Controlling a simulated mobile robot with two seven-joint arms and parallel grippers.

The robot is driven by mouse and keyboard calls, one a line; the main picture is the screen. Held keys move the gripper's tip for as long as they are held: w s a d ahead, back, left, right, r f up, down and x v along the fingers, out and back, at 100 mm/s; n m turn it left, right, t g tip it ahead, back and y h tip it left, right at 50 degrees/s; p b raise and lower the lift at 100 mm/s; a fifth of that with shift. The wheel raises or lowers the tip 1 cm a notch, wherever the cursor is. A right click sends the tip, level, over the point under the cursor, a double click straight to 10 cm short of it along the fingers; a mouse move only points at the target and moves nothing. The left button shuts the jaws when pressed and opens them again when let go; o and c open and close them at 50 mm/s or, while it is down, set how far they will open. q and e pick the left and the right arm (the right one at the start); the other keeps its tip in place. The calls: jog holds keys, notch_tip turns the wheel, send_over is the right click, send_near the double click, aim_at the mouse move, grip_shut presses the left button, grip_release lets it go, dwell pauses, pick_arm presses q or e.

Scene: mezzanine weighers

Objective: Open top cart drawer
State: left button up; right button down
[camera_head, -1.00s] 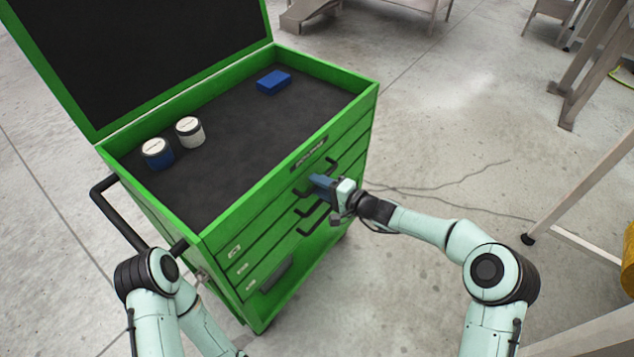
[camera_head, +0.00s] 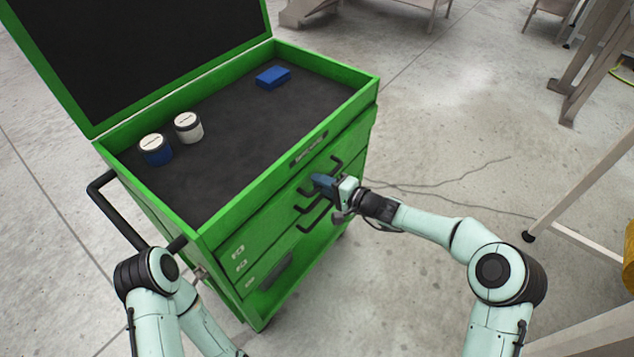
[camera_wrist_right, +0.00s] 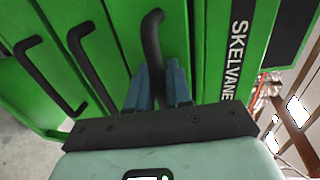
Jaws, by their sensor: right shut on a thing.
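The green tool cart (camera_head: 215,225) stands left of centre in the head view, with its lid raised. Its top drawer (camera_head: 265,208) lies just under the label strip, and its front seems to stand out slightly from the cart body. My right gripper (camera_head: 322,184) is at the drawer fronts. In the right wrist view its blue fingers (camera_wrist_right: 158,88) are shut on the top drawer's black handle (camera_wrist_right: 152,38), the one nearest the lettering. The fingers hide part of this handle. My left arm is at the lower left, and its gripper is out of view.
Two lidded jars (camera_head: 155,150) and a blue block (camera_head: 273,77) lie in the cart's top tray. Lower drawer handles (camera_wrist_right: 82,55) are close beside my right gripper. A black push handle (camera_head: 115,215) sticks out at the cart's left.

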pick_arm(q)
jog(key=w+a+f+t+b, duration=0.1)
jog(key=w+f+t+b, duration=0.1)
jog(key=w+f+b, duration=0.3)
jog(key=shift+a+f+y+b, duration=0.15)
jog(key=shift+f+y+b, duration=0.15)
jog(key=shift+f+b, duration=1.2)
pick_arm(e)
jog(key=f+v, duration=0.3)
jog(key=v, duration=1.1)
jog(key=d+f+v, duration=0.1)
jog(key=f+v, duration=0.2)
jog(key=v, duration=1.1)
jog(key=shift+s+d, duration=0.3)
jog(key=shift+s, duration=0.25)
jog(key=shift+r, duration=0.1)
jog(key=c, duration=1.2)
grip_release()
pick_arm(q)
jog(key=shift+s+d+r+g+p, duration=0.15)
jog(key=shift+s+d+r+p, duration=0.15)
jog(key=shift+s+r, duration=0.2)
jog(key=shift+s+d+r+g+p, duration=0.15)
jog(key=shift+s+d+r+p, duration=0.05)
jog(key=shift+s+r+p, duration=0.2)
pick_arm(e)
jog(key=v, duration=1.3)
jog(key=shift+d, duration=0.15)
jog(key=shift+s, duration=0.1)
